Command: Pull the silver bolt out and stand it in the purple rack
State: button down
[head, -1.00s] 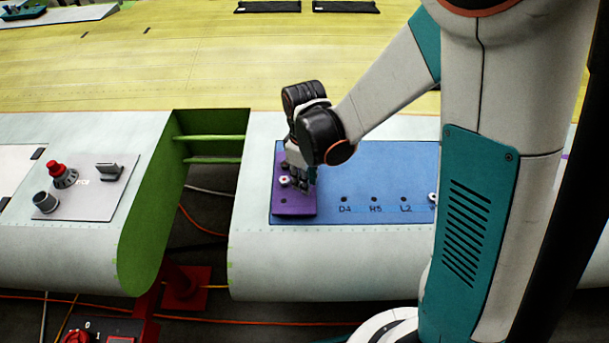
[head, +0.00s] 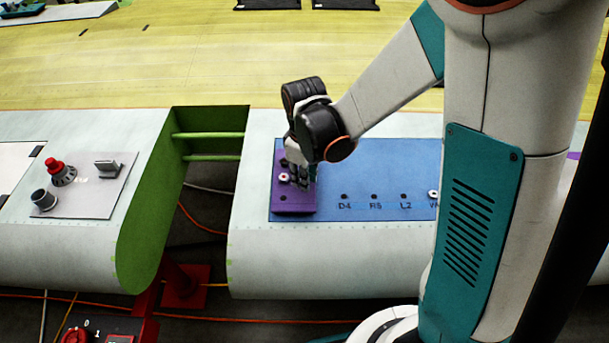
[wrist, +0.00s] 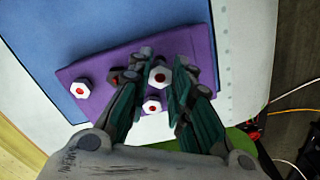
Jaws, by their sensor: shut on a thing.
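The purple rack (head: 292,208) lies at the left end of a blue panel and also shows in the wrist view (wrist: 205,48). My gripper (head: 303,183) is over the rack, its fingers reaching down near the top surface. In the wrist view my gripper (wrist: 158,82) is shut on a silver bolt (wrist: 159,77), whose hex head with a red centre shows between the fingers. The bolt's shank is hidden, so I cannot tell how deep it sits in the rack.
The blue panel (head: 380,170) has a row of labelled holes, with a bolt (head: 433,194) at the right near my arm. A grey plate (head: 100,190) with a red knob is on the left wing section. A green-walled gap (head: 165,200) separates the sections.

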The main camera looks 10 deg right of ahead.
jog(key=shift+f, duration=0.15)
jog(key=shift+f+b, duration=1.05)
jog(key=shift+b, duration=0.05)
jog(key=c, duration=1.4)
grip_release()
jog(key=shift+o, duration=0.2)
jog(key=shift+r, duration=0.15)
notch_tip(320, 180, up, 12)
